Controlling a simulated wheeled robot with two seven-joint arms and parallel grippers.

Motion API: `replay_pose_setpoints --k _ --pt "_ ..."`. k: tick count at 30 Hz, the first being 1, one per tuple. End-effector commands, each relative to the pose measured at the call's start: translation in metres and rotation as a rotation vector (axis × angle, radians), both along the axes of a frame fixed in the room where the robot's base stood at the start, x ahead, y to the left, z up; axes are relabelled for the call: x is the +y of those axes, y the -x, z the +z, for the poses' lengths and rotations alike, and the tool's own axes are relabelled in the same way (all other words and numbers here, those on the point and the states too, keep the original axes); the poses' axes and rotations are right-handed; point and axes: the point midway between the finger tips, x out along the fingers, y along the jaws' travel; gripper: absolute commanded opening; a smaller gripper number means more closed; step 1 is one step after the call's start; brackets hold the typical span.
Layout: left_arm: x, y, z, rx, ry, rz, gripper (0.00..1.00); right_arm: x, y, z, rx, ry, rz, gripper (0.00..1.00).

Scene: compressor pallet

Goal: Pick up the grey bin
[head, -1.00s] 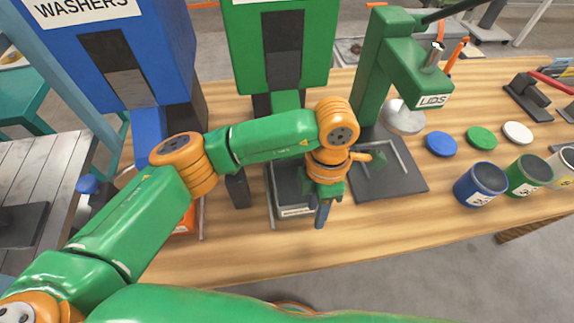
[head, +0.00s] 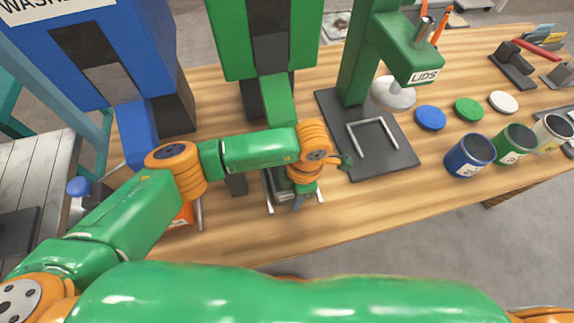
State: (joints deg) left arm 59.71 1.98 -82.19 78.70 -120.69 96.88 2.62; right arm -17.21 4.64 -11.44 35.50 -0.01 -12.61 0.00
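The grey bin (head: 284,188) sits on the wooden bench below the green dispenser, between two metal rails. Only parts of it show, because my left wrist and gripper cover much of it. My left gripper (head: 300,200) points down over the bin's near right side. Its fingers are small and partly hidden by the wrist, so I cannot tell their opening or whether they touch the bin. My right gripper is not in view.
A green dispenser (head: 228,45) and a blue washers dispenser (head: 150,50) stand behind. An orange bin (head: 181,217) is partly hidden at left. A green lids press (head: 357,65) stands right, with blue (head: 469,156), green (head: 513,144) and white (head: 552,133) cups beyond.

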Motion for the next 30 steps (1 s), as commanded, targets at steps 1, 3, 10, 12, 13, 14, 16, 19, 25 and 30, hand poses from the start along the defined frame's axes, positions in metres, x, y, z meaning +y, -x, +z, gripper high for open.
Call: replay_pose_setpoints --k 1,3,10,12,13,14,16,19,25,30 --pt "-0.0001 0.0000 -0.0001 0.000 0.000 0.000 0.40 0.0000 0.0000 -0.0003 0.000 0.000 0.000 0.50" --pt "-0.0002 -0.0001 -0.0001 0.000 0.000 0.000 0.40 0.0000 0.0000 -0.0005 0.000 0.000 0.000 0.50" --pt "-0.0002 -0.0001 -0.0019 0.000 0.000 0.000 0.40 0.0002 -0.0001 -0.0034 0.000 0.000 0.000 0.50" --pt "-0.0002 -0.0001 -0.0026 0.001 0.000 0.000 0.40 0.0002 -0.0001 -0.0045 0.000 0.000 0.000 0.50" --pt "-0.0002 0.0000 -0.0029 0.001 0.000 0.000 0.40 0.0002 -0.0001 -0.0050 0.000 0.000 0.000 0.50" --pt "-0.0001 0.0001 -0.0031 0.001 0.000 0.000 0.40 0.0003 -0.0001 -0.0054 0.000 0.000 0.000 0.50" --pt "-0.0002 0.0001 -0.0038 0.001 0.000 0.000 0.40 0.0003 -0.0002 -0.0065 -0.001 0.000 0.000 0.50" --pt "-0.0002 0.0001 -0.0030 0.002 0.001 0.000 0.21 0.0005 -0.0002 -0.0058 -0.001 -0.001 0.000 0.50" --pt "-0.0002 0.0001 -0.0030 0.001 0.000 0.000 0.00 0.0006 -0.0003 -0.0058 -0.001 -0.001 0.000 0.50" --pt "-0.0002 0.0001 -0.0029 0.001 0.000 0.000 0.00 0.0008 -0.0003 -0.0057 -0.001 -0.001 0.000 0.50"
